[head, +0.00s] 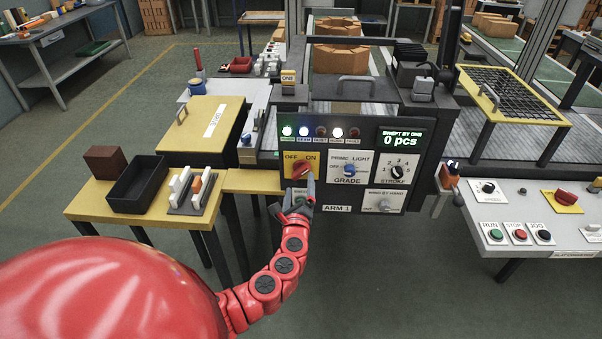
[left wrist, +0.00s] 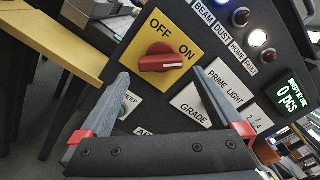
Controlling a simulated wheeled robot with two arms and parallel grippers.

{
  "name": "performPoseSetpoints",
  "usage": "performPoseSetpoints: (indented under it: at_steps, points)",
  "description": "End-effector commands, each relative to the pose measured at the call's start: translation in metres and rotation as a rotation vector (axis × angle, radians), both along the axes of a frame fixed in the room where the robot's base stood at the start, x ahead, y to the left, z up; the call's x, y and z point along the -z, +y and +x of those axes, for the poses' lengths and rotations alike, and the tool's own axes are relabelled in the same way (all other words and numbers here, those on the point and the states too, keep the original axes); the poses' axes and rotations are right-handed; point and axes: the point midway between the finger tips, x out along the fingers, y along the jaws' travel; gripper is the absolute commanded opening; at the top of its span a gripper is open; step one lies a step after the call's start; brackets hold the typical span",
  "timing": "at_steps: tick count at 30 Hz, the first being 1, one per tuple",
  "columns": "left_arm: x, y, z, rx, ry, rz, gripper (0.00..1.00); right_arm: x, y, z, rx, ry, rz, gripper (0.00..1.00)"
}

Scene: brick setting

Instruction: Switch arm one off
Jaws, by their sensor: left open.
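The arm-one panel, labelled ARM 1, carries a red rotary switch (head: 301,170) on a yellow OFF/ON plate. In the left wrist view the red switch (left wrist: 160,62) appears turned toward ON. My left gripper (head: 300,192) is just below the switch in the head view. In the left wrist view my left gripper (left wrist: 160,78) is open, its two fingers either side of and short of the switch, with nothing between them. My right gripper is not in view.
Beside the switch are the blue GRADE knob (head: 350,170) and the black STROKE knob (head: 397,171). Above are lamps, some lit, and a display (head: 401,139) reading 0 pcs. A yellow table (head: 88,208) with a black tray (head: 137,184) stands left.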

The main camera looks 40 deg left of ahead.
Motion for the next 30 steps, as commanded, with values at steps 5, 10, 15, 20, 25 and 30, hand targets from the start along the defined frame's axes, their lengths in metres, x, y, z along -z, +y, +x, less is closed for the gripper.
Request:
performPoseSetpoints:
  at_steps: [5, 10, 15, 20, 25, 30]
  points:
    - [-0.002, 0.015, 0.026, -0.001, -0.003, -0.003, 1.0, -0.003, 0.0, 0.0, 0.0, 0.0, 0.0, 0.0]
    - [-0.002, 0.026, 0.043, -0.001, -0.005, -0.001, 1.0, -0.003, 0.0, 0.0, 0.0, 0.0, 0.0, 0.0]
    - [-0.001, 0.03, 0.052, 0.002, -0.002, -0.001, 1.0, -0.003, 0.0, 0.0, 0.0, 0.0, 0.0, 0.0]
    - [-0.001, 0.031, 0.054, 0.003, -0.002, -0.003, 1.0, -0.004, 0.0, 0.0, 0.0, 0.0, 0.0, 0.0]
    - [0.0, 0.031, 0.054, 0.003, -0.001, -0.002, 1.0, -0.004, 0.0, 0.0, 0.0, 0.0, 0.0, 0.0]
    - [0.0, 0.031, 0.054, 0.003, -0.001, -0.001, 0.71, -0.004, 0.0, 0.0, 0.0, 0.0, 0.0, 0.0]
